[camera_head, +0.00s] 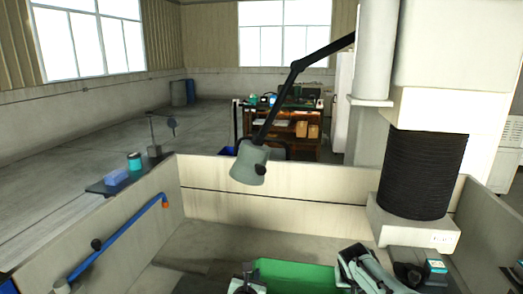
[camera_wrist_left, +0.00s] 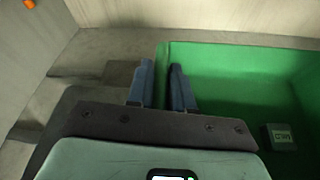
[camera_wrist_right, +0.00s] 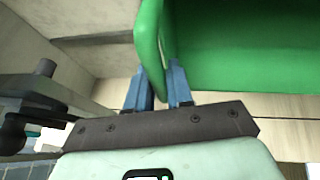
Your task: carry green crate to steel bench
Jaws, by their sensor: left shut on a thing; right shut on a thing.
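The green crate (camera_head: 297,275) is at the bottom middle of the head view, partly cut off by the frame edge. My left gripper (camera_head: 246,280) is shut on its left wall; in the left wrist view the blue fingers (camera_wrist_left: 162,85) stand on either side of the crate wall. My right gripper (camera_head: 352,268) is shut on the crate's right side; in the right wrist view the fingers (camera_wrist_right: 160,86) straddle the green wall (camera_wrist_right: 150,45). A small dark box with a pale label (camera_wrist_left: 280,137) is in the crate. I cannot identify a steel bench.
Pale tank-like walls (camera_head: 275,205) surround the crate's area. A blue rail (camera_head: 115,235) runs along the left wall. A dark shelf (camera_head: 105,187) holds a blue block and a teal can. A lamp (camera_head: 249,163) hangs ahead. A cluttered workbench (camera_head: 318,134) stands farther back.

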